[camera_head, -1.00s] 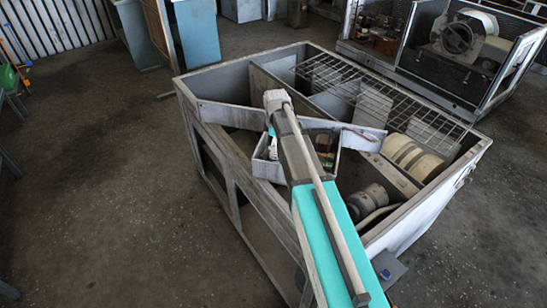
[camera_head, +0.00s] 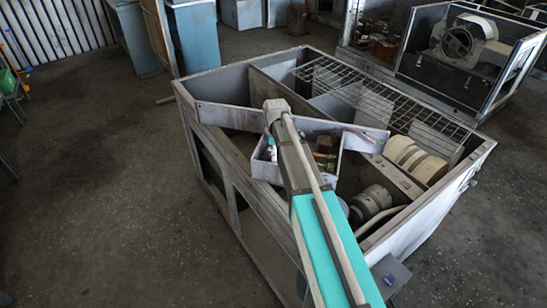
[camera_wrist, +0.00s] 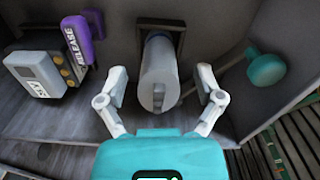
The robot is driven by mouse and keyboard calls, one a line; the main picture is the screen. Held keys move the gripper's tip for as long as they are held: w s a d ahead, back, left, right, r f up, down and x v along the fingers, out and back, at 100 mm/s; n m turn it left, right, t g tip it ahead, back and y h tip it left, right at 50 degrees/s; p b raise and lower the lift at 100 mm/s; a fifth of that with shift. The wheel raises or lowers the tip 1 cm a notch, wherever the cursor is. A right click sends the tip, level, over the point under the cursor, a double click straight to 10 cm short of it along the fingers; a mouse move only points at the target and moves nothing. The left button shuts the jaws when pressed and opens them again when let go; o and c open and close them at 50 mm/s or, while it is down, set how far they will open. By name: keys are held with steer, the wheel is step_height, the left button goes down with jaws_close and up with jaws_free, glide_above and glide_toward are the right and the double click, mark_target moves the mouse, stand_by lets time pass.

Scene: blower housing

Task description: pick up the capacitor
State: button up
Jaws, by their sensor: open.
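The capacitor appears to be the grey cylinder (camera_wrist: 158,82) in the middle of the wrist view. It sits in front of a dark rectangular bracket (camera_wrist: 160,30) on a grey wall. My gripper (camera_wrist: 162,73) is open, with one pale finger on each side of the cylinder. Gaps show between both fingers and the cylinder, so it is not gripped. In the head view my arm reaches over the open blower housing (camera_head: 225,165) to a small compartment (camera_head: 262,172). My gripper and the cylinder cannot be made out there.
In the wrist view, a box with yellow terminals (camera_wrist: 35,73) and a purple RELEASE lever (camera_wrist: 76,42) are at left. A teal knob (camera_wrist: 266,69) is at right. In the head view, a motor (camera_head: 372,201), cream blower wheel (camera_head: 415,160) and wire grille (camera_head: 385,95) are right of my arm.

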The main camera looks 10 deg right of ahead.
steer(key=c, duration=1)
steer(key=shift+r, duration=0.1)
steer(key=shift+c, duration=0.2)
steer(key=shift+r+p, duration=0.95)
steer(key=shift+p, duration=0.15)
steer(key=s+d+r+p, duration=0.1)
steer(key=s+r+p, duration=0.9)
steer(key=s, duration=0.4)
steer(key=shift+d+r+p, duration=0.4)
steer(key=shift+r, duration=0.05)
